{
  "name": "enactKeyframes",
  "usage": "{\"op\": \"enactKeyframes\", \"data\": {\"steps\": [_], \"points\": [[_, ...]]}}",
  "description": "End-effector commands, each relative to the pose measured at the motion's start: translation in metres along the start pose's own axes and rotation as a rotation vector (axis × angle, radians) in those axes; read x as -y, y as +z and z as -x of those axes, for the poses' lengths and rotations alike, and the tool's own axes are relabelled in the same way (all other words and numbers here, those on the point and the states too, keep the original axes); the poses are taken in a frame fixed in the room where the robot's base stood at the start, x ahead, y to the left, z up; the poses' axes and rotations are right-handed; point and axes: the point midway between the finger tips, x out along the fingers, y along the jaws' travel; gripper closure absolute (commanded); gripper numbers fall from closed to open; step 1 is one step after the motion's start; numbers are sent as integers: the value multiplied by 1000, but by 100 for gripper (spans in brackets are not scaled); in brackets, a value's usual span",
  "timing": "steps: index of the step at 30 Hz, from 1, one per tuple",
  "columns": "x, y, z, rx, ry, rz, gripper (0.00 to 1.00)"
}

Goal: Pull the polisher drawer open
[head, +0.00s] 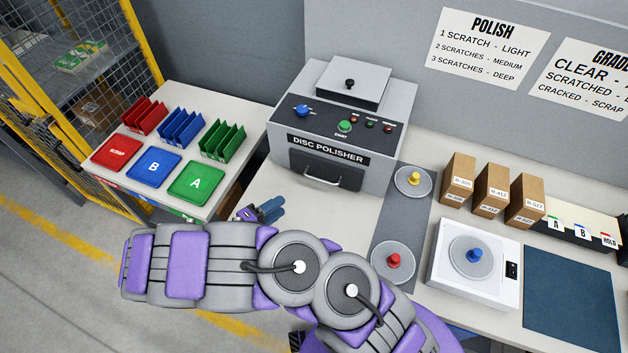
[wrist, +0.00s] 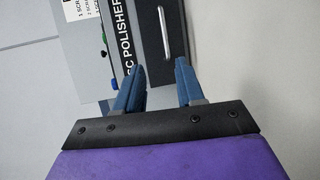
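The disc polisher (head: 395,125) is a grey box standing on the bench at the back. Its dark drawer (head: 347,181) is in the lower front and looks flush with the body. A pale bar handle (head: 322,183) runs across the drawer. My gripper (head: 268,208) is in front and to the left of the drawer, partly hidden by my arm. In the wrist view my gripper (wrist: 158,75) has its two blue fingers apart with nothing between them. The handle (wrist: 164,33) shows beyond the fingertips, apart from them, and the dark drawer (wrist: 174,22) is beside it.
A side table carries red, blue and green pads (head: 153,168) and racks (head: 182,126). Discs with yellow (head: 414,179) and red (head: 393,261) knobs lie on a grey strip right of the polisher. Brown boxes (head: 492,190) and a white device (head: 440,270) stand farther right. Bench before the drawer is clear.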

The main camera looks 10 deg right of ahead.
Motion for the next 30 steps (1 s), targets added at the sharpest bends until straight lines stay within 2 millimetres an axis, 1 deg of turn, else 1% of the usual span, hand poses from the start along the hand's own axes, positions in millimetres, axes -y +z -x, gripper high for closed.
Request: {"op": "enactKeyframes", "data": {"steps": [1,4,8,11,24,30], "points": [[5,-2,3,-15,2,5,62],[10,-4,6,-31,3,5,62],[11,-4,-2,-32,5,5,62],[11,-4,-17,-28,5,8,62],[12,-7,-103,-27,3,7,62],[12,-7,-139,-27,4,7,62]]}}
